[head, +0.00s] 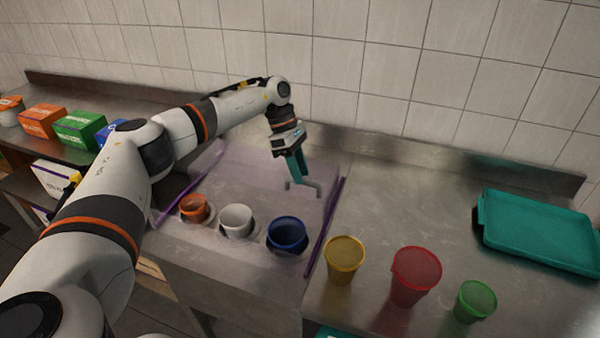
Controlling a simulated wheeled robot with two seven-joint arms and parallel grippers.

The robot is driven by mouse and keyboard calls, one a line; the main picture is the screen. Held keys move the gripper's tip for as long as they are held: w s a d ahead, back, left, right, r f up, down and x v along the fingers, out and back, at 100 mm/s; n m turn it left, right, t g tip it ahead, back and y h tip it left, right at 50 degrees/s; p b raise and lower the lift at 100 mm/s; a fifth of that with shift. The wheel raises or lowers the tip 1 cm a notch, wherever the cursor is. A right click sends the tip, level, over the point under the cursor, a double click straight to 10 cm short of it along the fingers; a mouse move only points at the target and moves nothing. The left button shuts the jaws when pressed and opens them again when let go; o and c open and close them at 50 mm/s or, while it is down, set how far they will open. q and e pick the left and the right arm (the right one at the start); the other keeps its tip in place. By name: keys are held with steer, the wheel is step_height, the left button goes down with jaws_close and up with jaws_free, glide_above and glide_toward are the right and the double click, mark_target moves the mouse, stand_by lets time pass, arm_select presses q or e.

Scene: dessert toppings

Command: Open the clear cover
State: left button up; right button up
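The clear cover (246,169) shows as a pale, see-through sheet at the back of a counter section with purple strips along its left and right sides. Its exact outline and tilt are hard to make out. An orange cup (194,207), a white cup (236,221) and a blue cup (287,234) sit in a row in front of it. My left gripper (304,188) reaches down over the right part of this section, behind the blue cup. Its grey fingers look spread, with nothing between them. I cannot tell whether they touch the cover. My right gripper is not in view.
Yellow (343,261), red (414,278) and green (475,302) cups stand to the right. A teal tray (541,232) lies at the far right. Coloured boxes (80,128) stand at the left. A tiled wall closes off the back. The metal counter (409,207) behind the cups is clear.

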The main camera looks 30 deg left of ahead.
arm_select(q)
steer(key=s+b+v, duration=0.1)
steer(key=b+v, duration=0.1)
steer(key=v, duration=0.9)
steer(key=shift+w, duration=0.5)
steer(key=shift+r, duration=0.1)
